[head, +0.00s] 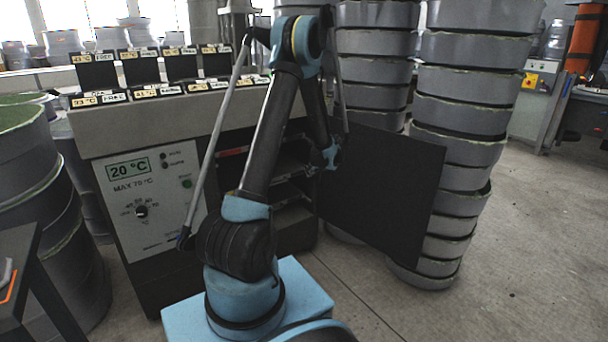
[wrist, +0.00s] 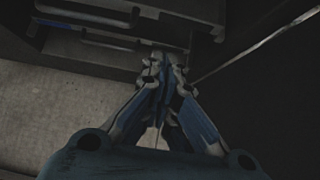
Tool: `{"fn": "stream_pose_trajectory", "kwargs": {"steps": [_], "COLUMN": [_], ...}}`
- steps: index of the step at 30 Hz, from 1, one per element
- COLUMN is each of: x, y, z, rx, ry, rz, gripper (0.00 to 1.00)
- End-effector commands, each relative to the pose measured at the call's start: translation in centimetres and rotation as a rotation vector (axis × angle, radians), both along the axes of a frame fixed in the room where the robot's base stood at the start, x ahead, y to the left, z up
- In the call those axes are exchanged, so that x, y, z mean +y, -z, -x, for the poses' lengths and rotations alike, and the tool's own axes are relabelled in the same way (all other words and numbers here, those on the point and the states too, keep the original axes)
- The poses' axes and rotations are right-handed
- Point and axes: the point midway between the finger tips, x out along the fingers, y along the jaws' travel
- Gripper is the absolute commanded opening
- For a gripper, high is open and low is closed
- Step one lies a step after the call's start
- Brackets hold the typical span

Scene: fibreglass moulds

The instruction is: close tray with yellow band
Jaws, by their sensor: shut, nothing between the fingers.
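The grey heating cabinet (head: 105,143) stands with its black door (head: 385,190) swung open to the right. Dark trays (head: 292,172) show inside, partly hidden behind my arm. One tray front bears a red band (head: 232,152). I cannot make out a yellow band in either view. In the wrist view, dark tray fronts (wrist: 85,14) lie at the upper left, one with a bluish strip (wrist: 92,41). My gripper (wrist: 163,66) is shut and empty, its tips near the lower tray edge; contact is unclear. In the head view its wrist shows at the cabinet opening, beside the door.
Tall stacks of grey moulds (head: 462,82) stand behind the open door. More moulds (head: 35,170) stand at the left. Black cards with temperature labels (head: 98,72) sit on the cabinet. The display reads 20 °C. Floor at the right (head: 535,250) is clear.

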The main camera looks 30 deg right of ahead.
Motion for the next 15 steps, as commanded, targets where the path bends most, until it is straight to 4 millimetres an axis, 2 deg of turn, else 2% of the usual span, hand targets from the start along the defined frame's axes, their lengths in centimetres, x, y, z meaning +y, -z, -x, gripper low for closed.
{"fn": "stream_pose_trajectory", "kwargs": {"steps": [15], "x": [0.3], "y": [5.6], "z": [-5.7], "rx": [0.002], "ry": [-0.004], "rz": [-0.001], "gripper": [0.0]}}
